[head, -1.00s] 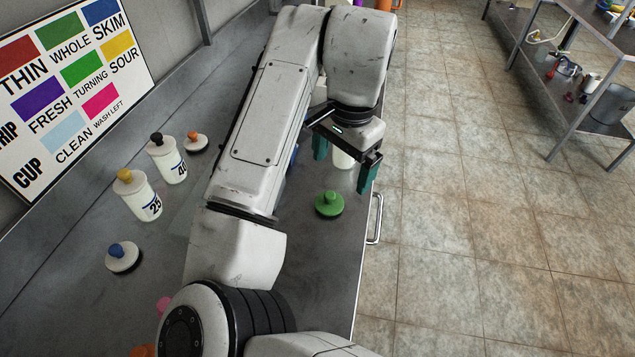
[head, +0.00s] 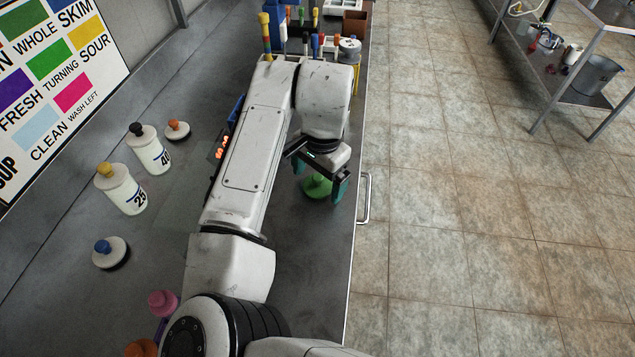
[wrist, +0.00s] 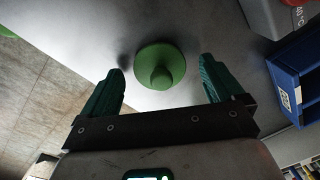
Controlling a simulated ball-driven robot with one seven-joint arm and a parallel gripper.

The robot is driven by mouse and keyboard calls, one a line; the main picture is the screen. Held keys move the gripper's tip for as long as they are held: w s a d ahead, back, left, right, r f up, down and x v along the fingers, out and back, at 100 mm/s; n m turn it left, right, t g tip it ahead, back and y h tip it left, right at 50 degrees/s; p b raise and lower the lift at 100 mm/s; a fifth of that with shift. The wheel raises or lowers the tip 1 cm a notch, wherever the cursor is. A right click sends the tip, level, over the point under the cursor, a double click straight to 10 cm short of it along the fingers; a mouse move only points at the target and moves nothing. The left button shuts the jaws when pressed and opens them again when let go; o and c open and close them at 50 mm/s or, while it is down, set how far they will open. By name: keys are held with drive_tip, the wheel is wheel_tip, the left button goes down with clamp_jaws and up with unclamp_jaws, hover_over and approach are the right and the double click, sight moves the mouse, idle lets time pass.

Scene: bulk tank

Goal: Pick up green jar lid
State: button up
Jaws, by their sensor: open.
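The green jar lid (head: 317,186) is round with a knob on top and lies on the grey counter near its right edge. In the wrist view the lid (wrist: 160,66) is centred ahead of the fingers, with its knob towards the camera. My gripper (head: 319,189) is open above the lid, its teal fingers to either side of it in the head view. In the wrist view the fingertips of my gripper (wrist: 161,80) are apart with nothing between them but the view of the lid. Whether a finger touches the lid cannot be told.
White jars with yellow (head: 121,188) and black knobs (head: 148,149) stand left of my arm. A blue bin (wrist: 297,85) is right in the wrist view. A rail (head: 365,198) runs along the counter's edge.

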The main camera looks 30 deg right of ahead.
drive_tip(key=shift+f, duration=0.15)
drive_tip(key=c, duration=1.1)
